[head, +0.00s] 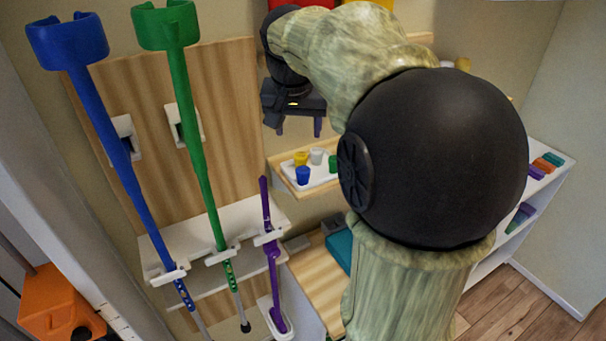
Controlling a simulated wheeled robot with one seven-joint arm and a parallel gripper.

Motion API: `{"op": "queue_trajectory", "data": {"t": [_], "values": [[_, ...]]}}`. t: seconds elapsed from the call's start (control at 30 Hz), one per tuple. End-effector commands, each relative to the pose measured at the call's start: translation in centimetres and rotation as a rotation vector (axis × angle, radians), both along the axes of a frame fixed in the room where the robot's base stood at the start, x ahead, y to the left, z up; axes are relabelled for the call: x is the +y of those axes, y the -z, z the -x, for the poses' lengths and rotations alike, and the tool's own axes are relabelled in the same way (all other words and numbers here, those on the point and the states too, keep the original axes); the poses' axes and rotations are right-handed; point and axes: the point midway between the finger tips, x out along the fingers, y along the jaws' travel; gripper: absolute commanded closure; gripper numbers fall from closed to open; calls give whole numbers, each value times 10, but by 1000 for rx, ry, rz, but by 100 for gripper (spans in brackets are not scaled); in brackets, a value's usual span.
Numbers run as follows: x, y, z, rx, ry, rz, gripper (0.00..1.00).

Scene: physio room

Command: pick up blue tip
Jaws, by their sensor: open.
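The blue tip (303,175) is a small blue cup-shaped piece at the front left of a white tray (322,178) on a wooden shelf. A yellow tip (301,158), a white tip (317,156) and a green tip (333,163) stand near it on the tray. My gripper (298,128) is above and behind the tips in the picture, with its two purple fingers apart and pointing down. Nothing shows between the fingers. My arm hides the right end of the tray.
A blue crutch (118,156) and a green crutch (196,135) stand upright in a white rack (225,225) at left, with a purple cane (272,255) beside them. A teal box (340,249) lies on a lower wooden surface. White shelves (527,208) stand at right.

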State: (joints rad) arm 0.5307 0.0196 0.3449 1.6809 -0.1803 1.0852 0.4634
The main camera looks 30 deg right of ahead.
Motion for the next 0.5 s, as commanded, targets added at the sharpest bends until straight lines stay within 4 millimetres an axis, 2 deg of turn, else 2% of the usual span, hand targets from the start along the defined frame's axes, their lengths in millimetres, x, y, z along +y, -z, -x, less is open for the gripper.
{"op": "queue_trajectory", "data": {"t": [0.17,0.5], "values": [[-5,20,-6,5,2,-2,42],[-17,75,-26,5,-1,-3,42]]}}
